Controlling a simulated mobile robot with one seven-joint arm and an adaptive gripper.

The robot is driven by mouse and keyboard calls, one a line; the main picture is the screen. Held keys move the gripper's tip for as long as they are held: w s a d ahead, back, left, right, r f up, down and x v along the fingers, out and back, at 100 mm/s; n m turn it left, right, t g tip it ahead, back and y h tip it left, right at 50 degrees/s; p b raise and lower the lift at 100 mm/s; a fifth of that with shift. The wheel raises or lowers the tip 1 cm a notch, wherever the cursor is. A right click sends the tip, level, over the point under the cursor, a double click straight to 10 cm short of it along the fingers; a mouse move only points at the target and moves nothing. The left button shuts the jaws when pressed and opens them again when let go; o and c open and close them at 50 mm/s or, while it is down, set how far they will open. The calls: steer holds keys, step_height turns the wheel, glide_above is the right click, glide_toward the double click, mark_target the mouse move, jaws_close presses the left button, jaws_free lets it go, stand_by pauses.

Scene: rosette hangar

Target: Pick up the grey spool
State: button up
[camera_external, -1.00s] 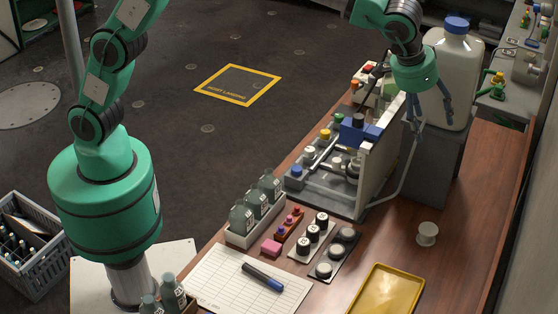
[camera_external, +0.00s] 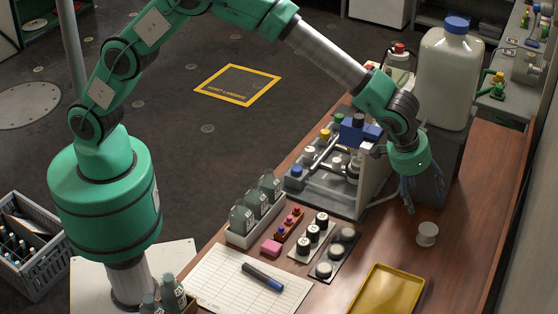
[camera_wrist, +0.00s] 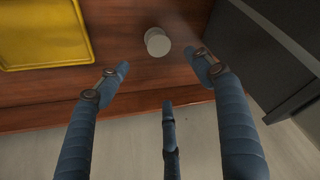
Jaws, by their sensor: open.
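The grey spool (camera_external: 427,234) stands on the wooden table, right of the black tray of round pieces and behind the yellow tray. In the wrist view the spool (camera_wrist: 158,42) sits near the top centre, beyond the fingertips and between their lines. My gripper (camera_external: 409,196) hangs above the table, just left of and above the spool in the external view. Its blue fingers are apart and empty; in the wrist view my gripper (camera_wrist: 160,85) shows three spread fingers. Nothing hides the spool.
A yellow tray (camera_external: 418,284) lies at the front of the table. A grey block (camera_external: 446,150) carrying a large bottle (camera_external: 450,75) stands behind my gripper. The machine panel (camera_external: 372,172) is close on its left. The table right of the spool is clear.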

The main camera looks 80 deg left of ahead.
steer(key=shift+f, duration=1.35)
steer(key=shift+f, duration=0.1)
steer(key=b, duration=0.1)
glide_above(427, 229)
steer(key=s, duration=0.2)
step_height(427, 229, down, 8)
steer(key=shift+s+d+r, duration=0.1)
steer(key=shift+d, duration=0.05)
steer(key=shift+b+x, duration=0.9)
steer(key=shift+x, duration=1.65)
steer(key=c, duration=1.3)
